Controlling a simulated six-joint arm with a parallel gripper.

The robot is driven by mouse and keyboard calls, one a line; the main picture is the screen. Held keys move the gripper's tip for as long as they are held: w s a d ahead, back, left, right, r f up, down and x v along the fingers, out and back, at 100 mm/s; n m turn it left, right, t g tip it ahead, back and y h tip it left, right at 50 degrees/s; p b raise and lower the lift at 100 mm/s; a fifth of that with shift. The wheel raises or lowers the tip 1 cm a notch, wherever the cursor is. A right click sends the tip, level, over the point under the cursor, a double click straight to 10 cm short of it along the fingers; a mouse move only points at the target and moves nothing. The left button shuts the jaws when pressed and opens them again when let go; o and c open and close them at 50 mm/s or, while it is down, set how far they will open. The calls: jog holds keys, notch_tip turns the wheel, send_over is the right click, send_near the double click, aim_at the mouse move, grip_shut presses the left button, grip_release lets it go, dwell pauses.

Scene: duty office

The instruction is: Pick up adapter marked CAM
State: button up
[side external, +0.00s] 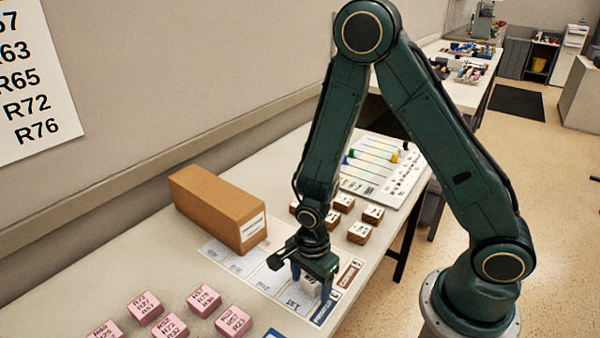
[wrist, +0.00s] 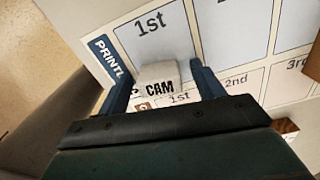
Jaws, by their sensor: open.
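The adapter marked CAM (wrist: 158,86) is a small pale block with black lettering, seen in the wrist view between my gripper's two blue fingers. In the side external view the pale block (side external: 310,285) is partly hidden by the fingers. It is at the near end of the printed sheet (side external: 268,281), around the cells marked 1st. My gripper (side external: 311,284) is open and low over the table, with a finger on either side of the adapter. I cannot tell whether the fingers touch it.
A cardboard box (side external: 217,207) stands behind the sheet. Several pink marked blocks (side external: 171,327) lie at the near left. Several brown blocks with white tops (side external: 360,233) lie beyond my gripper, near a chart board (side external: 380,170) with coloured pegs.

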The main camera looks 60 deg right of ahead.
aim_at(311, 278)
dwell(0.4)
jog(key=c, duration=1)
jog(key=shift+c, duration=0.2)
jog(key=shift+r, duration=0.25)
notch_tip(311, 278, up, 20)
jog(key=shift+f, duration=0.2)
dwell(0.4)
